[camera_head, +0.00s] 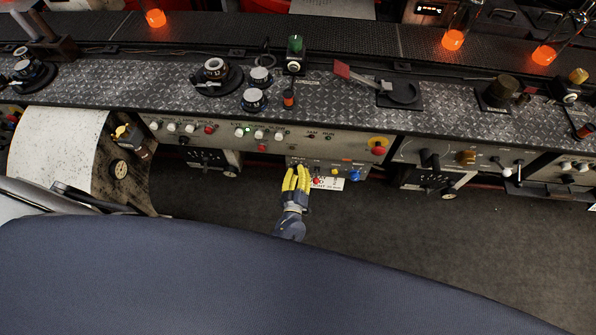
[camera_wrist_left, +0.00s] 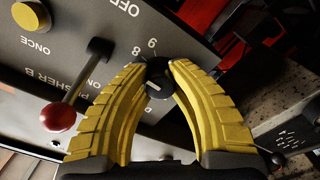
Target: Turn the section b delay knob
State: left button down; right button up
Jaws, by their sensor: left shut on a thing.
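In the left wrist view, a small round black knob (camera_wrist_left: 158,87) with a white pointer line sits on a grey panel (camera_wrist_left: 85,20) beside the digits 8 and 9. The panel's lettering reads PUSHER B, and another label is partly covered by a finger. My left gripper (camera_wrist_left: 158,66) has its yellow fingers closed around the knob, one on each side. In the head view my left gripper (camera_head: 297,172) reaches the left part of the small low panel (camera_head: 322,166), and the knob is hidden behind it. My right gripper is not in view.
Close to the left fingers is a lever with a red ball (camera_wrist_left: 58,117); a yellow button (camera_wrist_left: 31,15) sits farther off. In the head view a blue knob (camera_head: 354,175) is at the panel's right. A long console (camera_head: 340,110) with switches runs above; dark floor lies below.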

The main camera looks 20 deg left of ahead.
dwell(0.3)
pick_arm(q)
jog(key=shift+m, duration=0.9)
jog(key=c, duration=1.1)
grip_release()
jog(key=shift+o, duration=0.2)
jog(key=s+d, duration=0.2)
jog(key=s, duration=0.9)
jog(key=shift+s, duration=0.4)
